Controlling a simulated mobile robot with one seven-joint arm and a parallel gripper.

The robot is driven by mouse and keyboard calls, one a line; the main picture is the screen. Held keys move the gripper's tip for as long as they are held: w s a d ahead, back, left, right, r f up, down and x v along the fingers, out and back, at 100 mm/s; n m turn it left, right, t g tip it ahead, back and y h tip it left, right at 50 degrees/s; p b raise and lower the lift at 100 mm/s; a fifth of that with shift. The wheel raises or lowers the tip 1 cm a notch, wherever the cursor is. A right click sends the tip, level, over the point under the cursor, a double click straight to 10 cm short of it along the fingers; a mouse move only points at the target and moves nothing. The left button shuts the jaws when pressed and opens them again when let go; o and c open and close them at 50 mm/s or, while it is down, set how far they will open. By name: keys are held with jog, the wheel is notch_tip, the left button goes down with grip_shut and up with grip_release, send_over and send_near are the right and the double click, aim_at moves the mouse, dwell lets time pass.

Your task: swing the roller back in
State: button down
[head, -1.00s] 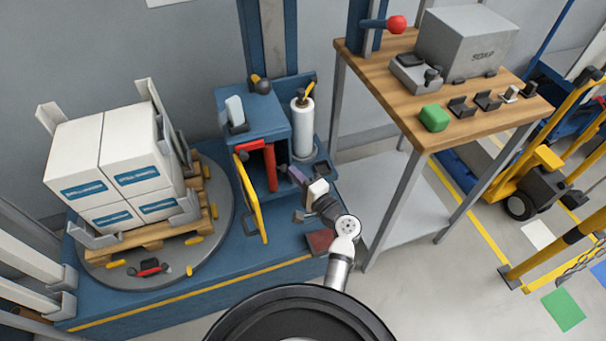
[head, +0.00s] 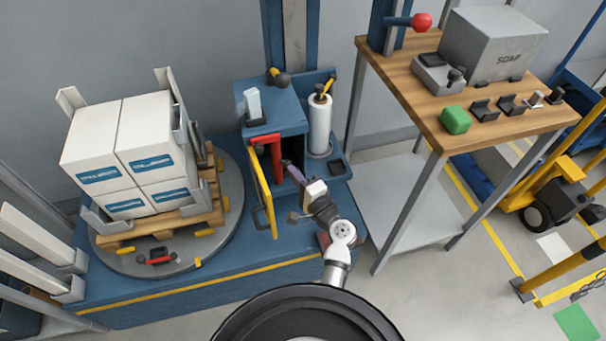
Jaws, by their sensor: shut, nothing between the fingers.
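The red upright bar (head: 278,158), which looks like the roller, hangs from a short red arm at the front opening of the blue wrapper housing (head: 279,118). A yellow door panel (head: 262,190) stands swung out to its left. My gripper (head: 287,167) is shut and empty. Its tips are just right of the red bar, near the dark opening; I cannot tell whether they touch it. My wrist covers part of the blue deck below.
A white film roll (head: 320,126) stands right of the housing. A round turntable (head: 225,240) bears a pallet of white boxes (head: 130,155) at left. A wooden-topped bench (head: 415,95) with a soap box and small parts stands at right.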

jog(key=shift+a, duration=1)
jog(key=shift+s+d+b, duration=0.1)
jog(key=shift+b, duration=0.2)
